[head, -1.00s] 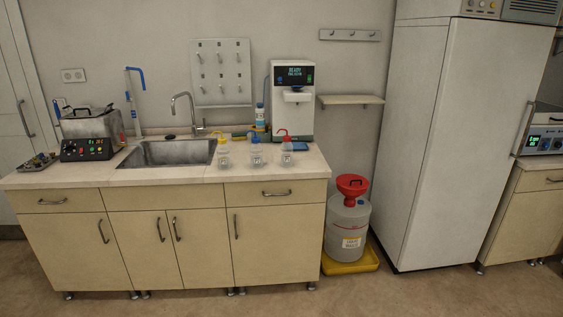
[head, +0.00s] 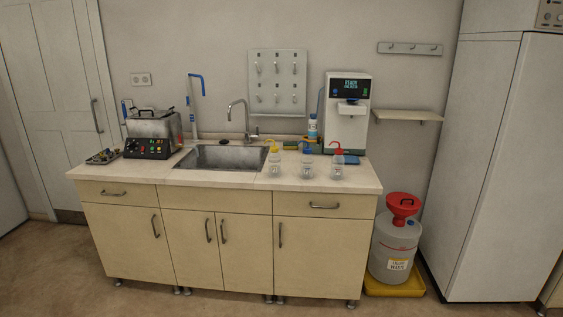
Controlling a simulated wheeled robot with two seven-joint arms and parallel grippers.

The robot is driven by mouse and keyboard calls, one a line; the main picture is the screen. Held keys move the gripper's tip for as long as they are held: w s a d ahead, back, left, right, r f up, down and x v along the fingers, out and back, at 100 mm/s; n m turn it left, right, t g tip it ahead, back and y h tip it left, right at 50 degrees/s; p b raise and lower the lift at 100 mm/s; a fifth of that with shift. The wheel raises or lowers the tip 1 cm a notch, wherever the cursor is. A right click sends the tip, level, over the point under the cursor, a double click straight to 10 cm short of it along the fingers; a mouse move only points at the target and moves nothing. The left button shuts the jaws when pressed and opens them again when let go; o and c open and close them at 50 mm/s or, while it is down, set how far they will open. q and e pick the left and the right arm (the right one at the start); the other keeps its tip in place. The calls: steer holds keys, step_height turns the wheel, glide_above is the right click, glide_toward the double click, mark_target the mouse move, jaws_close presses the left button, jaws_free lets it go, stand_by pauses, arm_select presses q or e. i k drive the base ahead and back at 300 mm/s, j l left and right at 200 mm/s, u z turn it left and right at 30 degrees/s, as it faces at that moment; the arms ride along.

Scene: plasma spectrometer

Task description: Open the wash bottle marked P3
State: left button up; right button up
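Three clear wash bottles stand upright in a row on the counter (head: 225,180), right of the sink. One has a yellow cap (head: 274,161), the middle one a blue cap (head: 307,164), and the right one a red cap (head: 337,162). Each has a bent spout and a small label. The labels are too small to read, so I cannot tell which is P3. All three caps appear to be on. Neither of my grippers shows in the head view.
A sink (head: 220,157) with a tap lies left of the bottles. A white dispenser (head: 346,112) stands behind them. A water bath (head: 152,135) sits at the counter's left. A waste container with red funnel (head: 396,240) stands on the floor right of the cabinet. The floor in front is clear.

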mark_target(273, 157)
steer(key=i+l+u, duration=0.15)
steer(key=i, duration=0.25)
steer(key=i+l+u, duration=0.1)
steer(key=i, duration=0.35)
